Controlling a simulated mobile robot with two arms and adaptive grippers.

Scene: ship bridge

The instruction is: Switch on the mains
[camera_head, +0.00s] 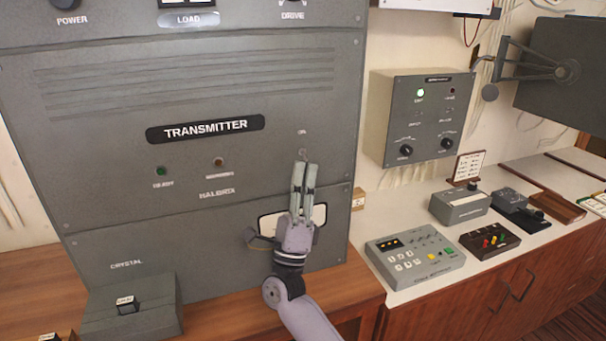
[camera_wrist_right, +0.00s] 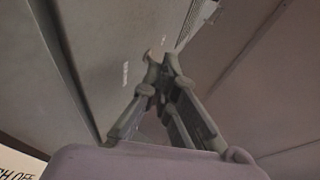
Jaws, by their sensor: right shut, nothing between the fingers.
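The grey transmitter cabinet (camera_head: 110,150) stands on a wooden top and fills the left of the head view. A small toggle switch (camera_head: 303,153) sits on its front panel at the right, under a small label that seems to read ON. I cannot make out the lever's position. My right gripper (camera_head: 305,166) is shut and empty, pointing up, with its fingertips just below the switch. I cannot tell whether they touch it. In the right wrist view, the fingertips (camera_wrist_right: 160,62) meet near the panel. My left gripper is not in view.
A green lamp (camera_head: 160,171) and a brownish lamp (camera_head: 218,161) sit on the panel. A white label plate (camera_head: 268,226) is partly behind my gripper. A grey box (camera_head: 130,308) stands at lower left. A wall control box (camera_head: 420,115) and a keypad unit (camera_head: 414,254) are to the right.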

